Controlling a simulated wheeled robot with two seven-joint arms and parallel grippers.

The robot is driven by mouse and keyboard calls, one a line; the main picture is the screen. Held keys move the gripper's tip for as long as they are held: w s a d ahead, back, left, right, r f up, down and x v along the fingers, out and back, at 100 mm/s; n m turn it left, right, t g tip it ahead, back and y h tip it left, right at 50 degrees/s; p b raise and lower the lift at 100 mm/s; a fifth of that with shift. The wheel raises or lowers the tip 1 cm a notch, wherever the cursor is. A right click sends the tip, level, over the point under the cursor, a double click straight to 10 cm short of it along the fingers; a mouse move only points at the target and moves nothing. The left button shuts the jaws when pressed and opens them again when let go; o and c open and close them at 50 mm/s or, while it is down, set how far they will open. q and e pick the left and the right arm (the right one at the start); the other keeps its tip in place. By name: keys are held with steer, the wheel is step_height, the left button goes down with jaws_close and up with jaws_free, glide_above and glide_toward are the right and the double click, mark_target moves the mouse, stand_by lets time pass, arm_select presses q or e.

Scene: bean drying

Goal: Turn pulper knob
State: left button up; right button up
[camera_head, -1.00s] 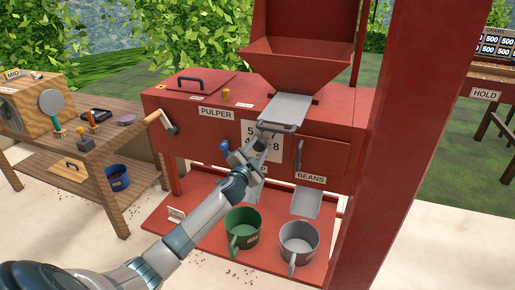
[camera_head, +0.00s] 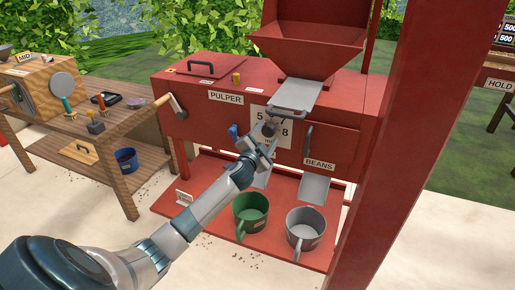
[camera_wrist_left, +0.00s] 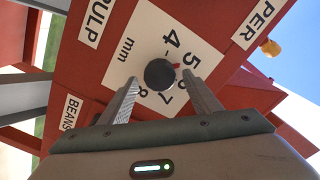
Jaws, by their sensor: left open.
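The pulper (camera_head: 335,145) is a large red machine with a hopper on top. Its knob (camera_wrist_left: 159,73) is dark and round, with a small red pointer, on a white dial card (camera_wrist_left: 140,35) marked with numbers and "mm". The pointer faces the middle numbers. My left gripper (camera_head: 268,137) is in front of the card and hides the knob in the head view. In the left wrist view its fingers (camera_wrist_left: 160,92) are open, one on each lower side of the knob, with gaps visible. I cannot tell how far they reach over it. My right gripper is in neither view.
Below are a green pot (camera_head: 251,207) and a grey pot (camera_head: 305,228). A red post (camera_head: 420,120) stands at right, a wooden table (camera_head: 120,150) at left.

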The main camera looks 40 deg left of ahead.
arm_select(q)
steer(key=v, duration=1.7)
steer(key=shift+b, duration=0.4)
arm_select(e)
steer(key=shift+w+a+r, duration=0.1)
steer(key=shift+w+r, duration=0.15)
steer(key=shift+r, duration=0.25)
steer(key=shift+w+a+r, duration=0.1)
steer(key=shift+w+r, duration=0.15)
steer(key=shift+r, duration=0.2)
arm_select(q)
steer(key=shift+a+f, duration=0.1)
steer(key=shift+f, duration=0.05)
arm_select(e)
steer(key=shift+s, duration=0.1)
